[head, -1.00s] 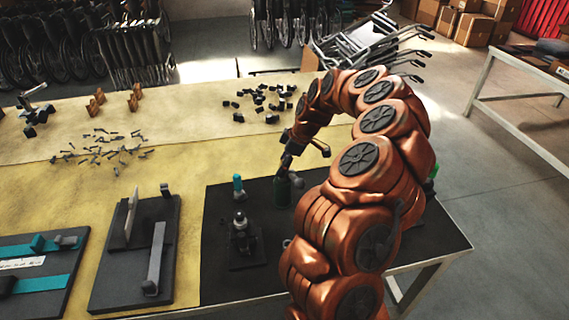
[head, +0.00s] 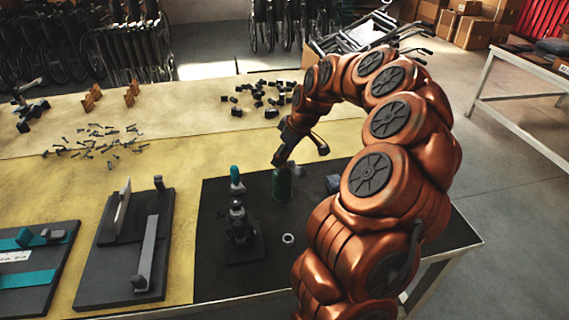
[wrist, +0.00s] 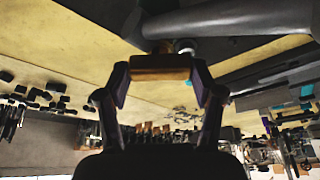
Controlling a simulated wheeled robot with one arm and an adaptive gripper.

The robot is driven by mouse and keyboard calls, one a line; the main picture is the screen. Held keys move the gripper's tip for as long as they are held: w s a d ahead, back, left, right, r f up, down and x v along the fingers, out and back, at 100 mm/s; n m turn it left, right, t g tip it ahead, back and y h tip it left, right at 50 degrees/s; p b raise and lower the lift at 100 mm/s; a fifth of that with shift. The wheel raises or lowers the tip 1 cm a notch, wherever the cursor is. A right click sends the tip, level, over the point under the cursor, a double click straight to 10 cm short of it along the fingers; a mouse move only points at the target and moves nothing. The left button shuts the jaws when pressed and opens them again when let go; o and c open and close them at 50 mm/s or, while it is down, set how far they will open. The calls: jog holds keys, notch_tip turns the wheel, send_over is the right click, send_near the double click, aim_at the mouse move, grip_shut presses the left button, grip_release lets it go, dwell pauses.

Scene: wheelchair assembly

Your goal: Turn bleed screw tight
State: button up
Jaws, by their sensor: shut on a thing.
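My gripper (head: 279,159) points down over the black mat in the head view, just above a dark green cylinder (head: 282,187). The wrist view shows my two fingers (wrist: 160,75) shut on a small brass-coloured block-like piece (wrist: 160,67). A long dark cylindrical body (wrist: 235,18) lies just beyond the piece, with a pale round part (wrist: 185,46) beside it. I cannot tell whether the held piece touches that body or is seated in it. No part is clearly recognisable as the bleed screw.
A dark upright device (head: 240,228) on a small plate and a teal-topped part (head: 236,178) stand left of my gripper. A pale ring (head: 288,239) and a grey block (head: 332,184) lie on the mat (head: 215,280). Fixture boards (head: 92,290) are further left.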

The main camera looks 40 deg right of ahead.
jog(key=m+h+b, duration=0.1)
jog(key=m+b, duration=0.3)
jog(key=b, duration=0.1)
jog(key=shift+a+f+m+h, duration=0.15)
jog(key=shift+f+m+h, duration=0.15)
jog(key=shift+f+h, duration=0.1)
jog(key=shift+a+r+m+h+b, duration=0.15)
jog(key=shift+m+h+b, duration=0.35)
jog(key=shift+m+b, duration=0.7)
jog(key=shift+d+r+m+h+b, duration=0.15)
jog(key=shift+m+h+b, duration=0.35)
jog(key=shift+m+b, duration=0.7)
jog(key=shift+a+r+m, duration=0.1)
jog(key=shift+m, duration=0.2)
jog(key=o, duration=1.1)
jog(key=shift+o, duration=0.2)
jog(key=v, duration=1.2)
jog(key=shift+w, duration=0.15)
